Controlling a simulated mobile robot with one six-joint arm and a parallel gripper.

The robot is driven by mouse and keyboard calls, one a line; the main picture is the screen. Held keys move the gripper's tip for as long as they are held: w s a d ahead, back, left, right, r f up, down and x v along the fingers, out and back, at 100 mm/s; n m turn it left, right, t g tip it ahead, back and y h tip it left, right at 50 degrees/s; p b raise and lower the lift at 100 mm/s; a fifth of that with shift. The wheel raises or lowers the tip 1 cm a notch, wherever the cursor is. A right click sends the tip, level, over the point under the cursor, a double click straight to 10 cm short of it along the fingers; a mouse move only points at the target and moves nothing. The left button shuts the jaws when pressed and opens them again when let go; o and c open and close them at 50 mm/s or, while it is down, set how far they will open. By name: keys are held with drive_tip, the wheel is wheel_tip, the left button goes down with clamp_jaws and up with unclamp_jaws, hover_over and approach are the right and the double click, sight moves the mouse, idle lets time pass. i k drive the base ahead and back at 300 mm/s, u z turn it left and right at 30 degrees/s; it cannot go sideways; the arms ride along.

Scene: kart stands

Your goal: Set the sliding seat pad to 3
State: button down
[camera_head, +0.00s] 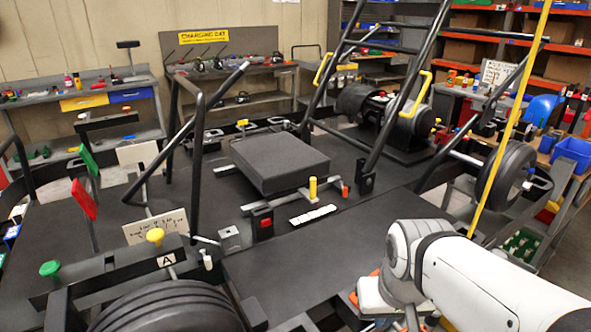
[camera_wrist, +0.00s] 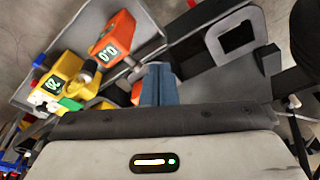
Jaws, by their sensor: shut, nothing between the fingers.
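The sliding seat pad (camera_head: 272,160) is a thick black square cushion on a rail frame in the middle of the kart in the head view. A yellow upright knob (camera_head: 313,188) stands at its front right. A white marked strip (camera_head: 313,215) lies in front of it; its figures are too small to read. A red button (camera_head: 265,222) sits on a dark block left of the strip. My gripper (camera_wrist: 158,84) is shut and empty in the wrist view, its blue-grey fingers together. It is away from the pad, which I cannot make out in the wrist view.
Black roll bars (camera_head: 375,100) rise behind the pad. Green (camera_head: 88,160) and red (camera_head: 83,199) handled levers stand at left.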

sight(278, 165)
drive_tip(key=u, duration=0.6)
drive_tip(key=k, duration=0.9)
drive_tip(key=z, duration=0.65)
drive_tip(key=i, duration=1)
drive_tip(key=z, duration=0.05)
